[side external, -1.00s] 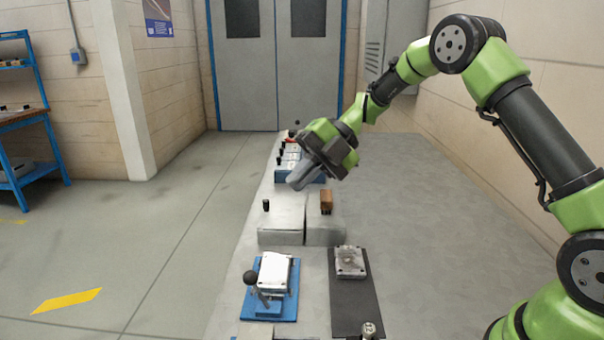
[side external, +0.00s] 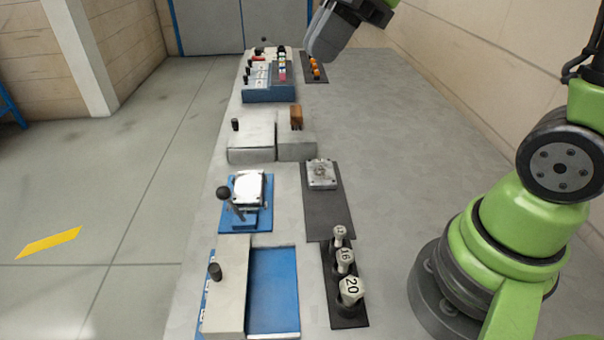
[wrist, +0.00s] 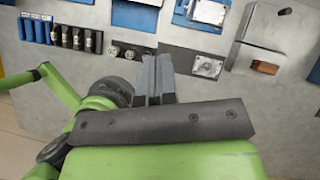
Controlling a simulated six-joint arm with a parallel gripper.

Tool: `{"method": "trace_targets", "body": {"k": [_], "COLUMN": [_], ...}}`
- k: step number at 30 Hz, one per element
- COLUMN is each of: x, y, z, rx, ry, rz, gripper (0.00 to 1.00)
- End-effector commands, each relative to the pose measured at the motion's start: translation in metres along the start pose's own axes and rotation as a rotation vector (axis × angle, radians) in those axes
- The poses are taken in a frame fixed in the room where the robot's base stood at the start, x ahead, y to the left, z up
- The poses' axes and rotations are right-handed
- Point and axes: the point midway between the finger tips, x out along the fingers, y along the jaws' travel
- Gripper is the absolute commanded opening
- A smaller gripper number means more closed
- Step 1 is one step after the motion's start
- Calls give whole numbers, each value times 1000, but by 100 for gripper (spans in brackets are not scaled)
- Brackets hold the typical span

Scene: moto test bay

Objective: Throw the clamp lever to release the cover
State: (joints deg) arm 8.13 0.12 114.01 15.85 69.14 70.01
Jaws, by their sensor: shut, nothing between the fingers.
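The clamp lever (side external: 223,193), with a black ball knob, stands on the left side of a blue clamp fixture (side external: 262,222). A white, shiny cover (side external: 249,187) sits on this fixture. In the wrist view the cover (wrist: 209,12) is at the top edge, partly cut off. My gripper (side external: 316,48) is shut and empty, high over the far part of the bench and well away from the lever. Its fingers (wrist: 155,65) also show in the wrist view.
A silver plate (side external: 321,172) lies on a dark mat right of the fixture. Numbered sockets (side external: 346,262) stand nearer. A grey box (side external: 228,285) with a black knob stands in front, and grey blocks (side external: 252,138) stand behind.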

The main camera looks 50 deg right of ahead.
Motion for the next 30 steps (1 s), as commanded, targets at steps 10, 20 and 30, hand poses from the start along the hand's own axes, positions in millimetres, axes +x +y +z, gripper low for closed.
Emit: {"method": "trace_targets", "body": {"k": [10,20,30], "x": [-39,-40,-1], "y": [82,92,21], "z": [-35,-47,-29], "rx": [-1340,-1682,-1143], "ry": [312,428,140], "rz": [-218,-214,-30], "gripper": [0,0,0]}}
